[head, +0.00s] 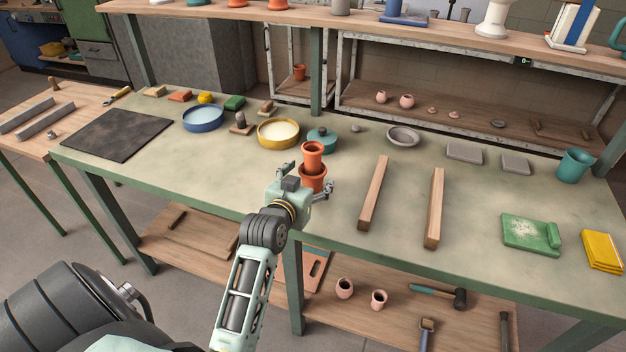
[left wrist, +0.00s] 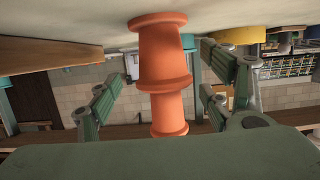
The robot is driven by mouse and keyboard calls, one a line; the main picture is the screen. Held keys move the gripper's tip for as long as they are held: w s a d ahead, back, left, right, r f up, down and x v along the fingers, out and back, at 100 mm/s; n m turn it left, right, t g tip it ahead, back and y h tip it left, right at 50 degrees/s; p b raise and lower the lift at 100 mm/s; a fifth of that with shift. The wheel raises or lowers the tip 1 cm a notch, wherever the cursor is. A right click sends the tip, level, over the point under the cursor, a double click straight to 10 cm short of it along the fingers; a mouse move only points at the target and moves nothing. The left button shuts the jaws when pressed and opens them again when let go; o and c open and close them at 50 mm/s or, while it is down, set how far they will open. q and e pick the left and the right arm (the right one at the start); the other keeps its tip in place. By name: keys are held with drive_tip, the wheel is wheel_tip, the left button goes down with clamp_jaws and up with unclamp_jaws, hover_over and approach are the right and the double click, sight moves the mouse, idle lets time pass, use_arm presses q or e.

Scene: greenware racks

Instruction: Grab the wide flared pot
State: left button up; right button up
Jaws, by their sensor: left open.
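Two terracotta pots stand stacked on the green table (head: 330,222). The lower, wider pot with a flared rim (head: 316,182) rests on the tabletop, and a narrower pot (head: 313,156) sits in its mouth. In the left wrist view, which looks upside down, the wide pot (left wrist: 160,52) is above the narrower one (left wrist: 168,115). My left gripper (head: 308,179) is open on the near side of the stack. In the left wrist view its fingers (left wrist: 160,97) lie left and right of the pots, with gaps. My gripper hides part of the wide pot in the head view.
A teal lidded pot (head: 322,139) stands close behind the stack, and a yellow basin (head: 278,133) is behind to the left. Two wooden bars (head: 374,195) (head: 435,209) lie to the right. A raised shelf (head: 420,38) runs along the back.

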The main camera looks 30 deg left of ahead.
use_arm(q)
drive_tip(key=x, duration=0.3)
drive_tip(key=shift+a+r, duration=0.1)
drive_tip(key=shift+a, duration=0.05)
drive_tip(key=shift+w+a+f, duration=0.15)
drive_tip(key=shift+w+f, duration=0.1)
drive_tip(key=shift+w, duration=0.3)
drive_tip(key=c, duration=0.8)
drive_tip(key=shift+r, duration=0.1)
drive_tip(key=c, duration=0.5)
use_arm(e)
drive_tip(key=shift+w+a+r, duration=0.1)
drive_tip(key=shift+w+r, duration=0.2)
drive_tip(key=shift+w, duration=0.25)
